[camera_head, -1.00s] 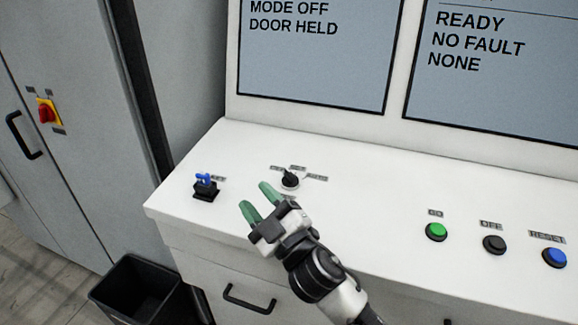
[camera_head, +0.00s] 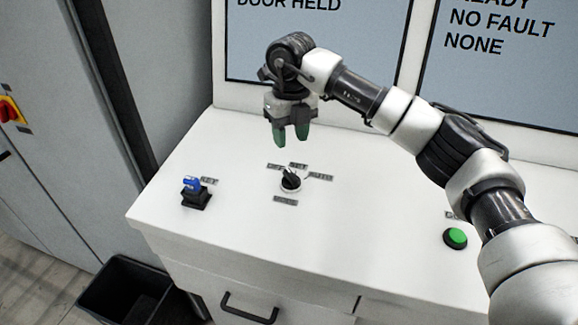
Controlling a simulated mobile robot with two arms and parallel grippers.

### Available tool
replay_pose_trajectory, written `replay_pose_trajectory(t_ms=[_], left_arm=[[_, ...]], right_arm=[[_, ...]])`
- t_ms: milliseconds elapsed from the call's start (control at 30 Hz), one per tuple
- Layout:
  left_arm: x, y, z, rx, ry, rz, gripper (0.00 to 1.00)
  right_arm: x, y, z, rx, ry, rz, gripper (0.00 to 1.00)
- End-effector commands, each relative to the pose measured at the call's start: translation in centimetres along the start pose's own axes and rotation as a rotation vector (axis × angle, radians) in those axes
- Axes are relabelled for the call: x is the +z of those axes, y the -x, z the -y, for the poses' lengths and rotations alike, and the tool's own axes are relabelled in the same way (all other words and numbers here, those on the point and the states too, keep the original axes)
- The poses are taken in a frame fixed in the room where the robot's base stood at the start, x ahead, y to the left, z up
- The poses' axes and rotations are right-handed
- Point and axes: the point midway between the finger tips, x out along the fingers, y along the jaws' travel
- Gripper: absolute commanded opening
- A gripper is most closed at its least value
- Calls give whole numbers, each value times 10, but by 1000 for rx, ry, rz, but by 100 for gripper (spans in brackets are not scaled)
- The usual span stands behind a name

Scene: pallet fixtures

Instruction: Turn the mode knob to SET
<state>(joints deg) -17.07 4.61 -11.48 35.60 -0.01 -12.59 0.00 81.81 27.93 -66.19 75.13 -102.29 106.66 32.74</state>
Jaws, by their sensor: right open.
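The mode knob (camera_head: 290,181) is a small black knob on the white console top, with small labels around it, among them OFF, SET and AUTO. A light pointer mark on it appears to lean up and left, toward the OFF side; the exact setting is hard to read. My right gripper (camera_head: 291,136) hangs above and behind the knob, green fingertips pointing down. Its fingers are a little apart with nothing between them, and it does not touch the knob. My left gripper is out of view.
A green button (camera_head: 455,238) is at the right, partly beside my arm. Screens rise behind the console (camera_head: 235,235). A black bin (camera_head: 126,290) stands on the floor at left.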

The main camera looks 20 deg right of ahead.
Motion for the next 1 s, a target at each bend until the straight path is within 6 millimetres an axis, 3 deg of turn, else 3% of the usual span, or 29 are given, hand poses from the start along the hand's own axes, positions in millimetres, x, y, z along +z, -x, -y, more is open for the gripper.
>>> replay_pose_trajectory(t_ms=[167, 600, 1000], left_arm=[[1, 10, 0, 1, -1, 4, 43], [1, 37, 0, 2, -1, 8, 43], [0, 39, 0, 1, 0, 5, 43]], right_arm=[[-1, -17, 4, -14, -7, -10, 43], [-1, -92, 3, -10, -5, -7, 43], [-1, -105, 3, -9, -3, -4, 43]])
